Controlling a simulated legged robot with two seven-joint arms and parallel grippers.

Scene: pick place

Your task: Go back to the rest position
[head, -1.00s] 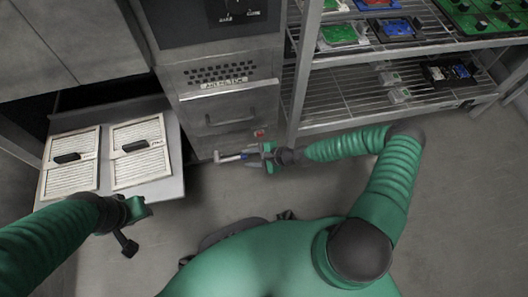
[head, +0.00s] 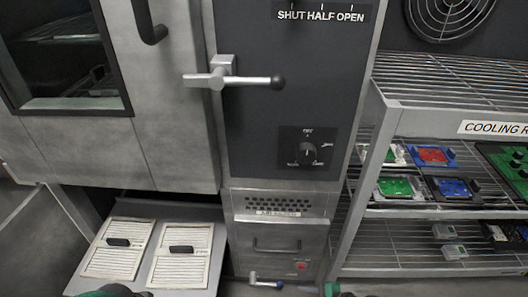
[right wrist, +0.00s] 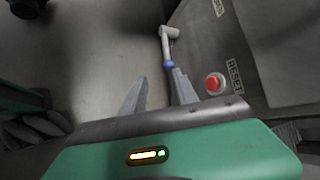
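My right gripper (right wrist: 158,84) shows in the right wrist view with its two fingers apart and nothing between them. A small grey lever with a blue band (right wrist: 168,48) lies just beyond the right-hand finger; I cannot tell whether they touch. The lever (head: 265,283) also shows at the bottom of the head view, with a green piece of my right gripper (head: 332,289) beside it at the frame edge. Of my left arm only a green and dark piece shows at the bottom left of the head view, so the left fingers are hidden.
A cabinet with a door handle lever (head: 235,80) and a knob (head: 308,150) stands ahead. A pulled-out tray (head: 146,262) with two pale filter panels (head: 180,255) is at lower left. A wire shelf rack (head: 420,215) stands right. A red button (right wrist: 214,83) is near the right gripper.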

